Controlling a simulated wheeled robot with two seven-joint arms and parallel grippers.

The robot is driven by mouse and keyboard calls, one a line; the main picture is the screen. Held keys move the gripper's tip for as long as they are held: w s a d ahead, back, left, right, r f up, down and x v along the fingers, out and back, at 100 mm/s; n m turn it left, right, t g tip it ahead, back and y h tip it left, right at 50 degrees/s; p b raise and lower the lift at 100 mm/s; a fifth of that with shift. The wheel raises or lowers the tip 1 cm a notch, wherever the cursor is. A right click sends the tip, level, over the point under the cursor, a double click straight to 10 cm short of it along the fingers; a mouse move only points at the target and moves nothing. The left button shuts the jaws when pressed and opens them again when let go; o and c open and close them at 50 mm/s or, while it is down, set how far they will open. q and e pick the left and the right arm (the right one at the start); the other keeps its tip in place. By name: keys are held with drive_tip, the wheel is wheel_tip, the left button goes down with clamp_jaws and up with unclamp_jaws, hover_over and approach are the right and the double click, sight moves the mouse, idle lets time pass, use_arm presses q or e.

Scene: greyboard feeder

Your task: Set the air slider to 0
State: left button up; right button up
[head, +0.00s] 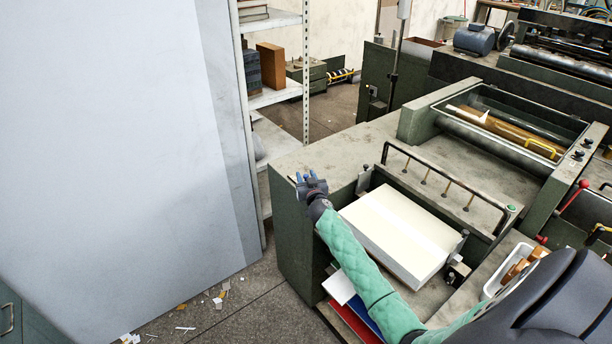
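My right gripper (306,178) is at the near left corner of the feeder's grey-green top (345,150). Its arm, in a green quilted sleeve, reaches up from the lower right. Its two blue fingertips show small and apart, with nothing clearly seen between them. I cannot make out the air slider; the gripper may cover it, or it is too small to tell. My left gripper is not in view.
A stack of pale board (400,232) lies in the feeder, right of my sleeve. A black rail (445,185) runs behind it. A large pale panel (110,140) and a white shelf (275,95) stand at left. Paper scraps (218,300) litter the open floor.

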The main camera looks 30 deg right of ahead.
drive_tip(key=shift+w+f, duration=0.1)
drive_tip(key=shift+w, duration=0.05)
clamp_jaws()
drive_tip(key=shift+s, duration=0.45)
drive_tip(key=s, duration=0.3)
drive_tip(key=shift+d, duration=0.15)
drive_tip(key=shift+s, duration=0.2)
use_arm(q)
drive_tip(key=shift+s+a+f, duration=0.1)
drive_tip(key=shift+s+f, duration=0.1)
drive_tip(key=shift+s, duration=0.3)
